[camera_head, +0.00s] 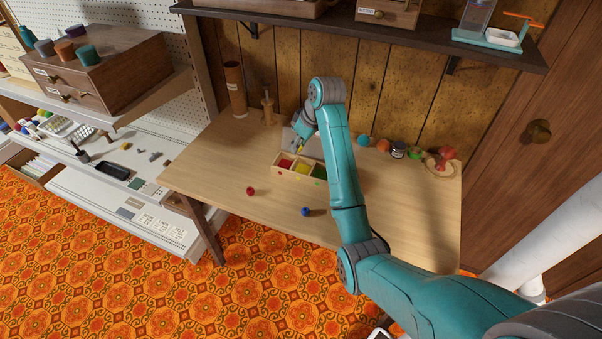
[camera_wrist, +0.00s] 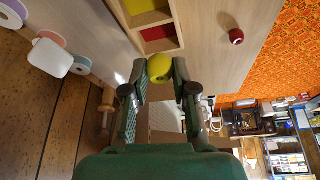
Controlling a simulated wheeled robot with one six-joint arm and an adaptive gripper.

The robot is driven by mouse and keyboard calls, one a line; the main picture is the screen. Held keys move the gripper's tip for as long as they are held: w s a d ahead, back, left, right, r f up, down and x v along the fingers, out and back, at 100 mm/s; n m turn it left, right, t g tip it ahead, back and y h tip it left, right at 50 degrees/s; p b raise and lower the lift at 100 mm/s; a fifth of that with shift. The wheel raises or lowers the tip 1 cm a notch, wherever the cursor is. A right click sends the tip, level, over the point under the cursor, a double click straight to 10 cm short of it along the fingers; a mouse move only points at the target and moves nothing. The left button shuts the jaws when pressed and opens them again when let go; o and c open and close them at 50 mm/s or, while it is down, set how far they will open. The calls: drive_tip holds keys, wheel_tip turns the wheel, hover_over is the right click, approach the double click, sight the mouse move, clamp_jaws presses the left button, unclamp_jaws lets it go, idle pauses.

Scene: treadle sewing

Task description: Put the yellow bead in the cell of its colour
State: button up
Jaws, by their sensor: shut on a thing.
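The yellow bead (camera_wrist: 161,68) is held between the two fingertips of my gripper (camera_wrist: 160,72) in the wrist view. My gripper (camera_head: 300,143) also shows in the head view, at the back edge of the sorting tray, partly hidden by my arm. The wooden tray (camera_head: 276,168) has a red cell (camera_head: 285,163) at left, a yellow cell in the middle and a green cell (camera_head: 319,173) at right. In the wrist view the red cell (camera_wrist: 159,33) lies just beyond the bead and the yellow cell (camera_wrist: 140,5) is at the top edge. The bead looks above the tray; its exact height is unclear.
A red bead (camera_head: 250,190) and a blue bead (camera_head: 305,211) lie on the table (camera_head: 222,165) in front of the tray. A wooden spool stand (camera_head: 267,108) and a tall brown cylinder (camera_head: 236,90) stand behind left. Several spools and jars line the back right.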

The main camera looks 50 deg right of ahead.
drive_tip(key=d, duration=0.2)
hover_over(300, 170)
drive_tip(key=s, duration=0.2)
drive_tip(key=f, duration=0.9)
drive_tip(key=shift+w+f, duration=0.2)
drive_tip(key=shift+f, duration=0.05)
drive_tip(key=shift+f, duration=0.6)
drive_tip(key=o, duration=0.4)
drive_tip(key=shift+o, duration=0.2)
drive_tip(key=shift+r, duration=0.35)
drive_tip(key=v, duration=1.2)
drive_tip(key=shift+r, duration=0.3)
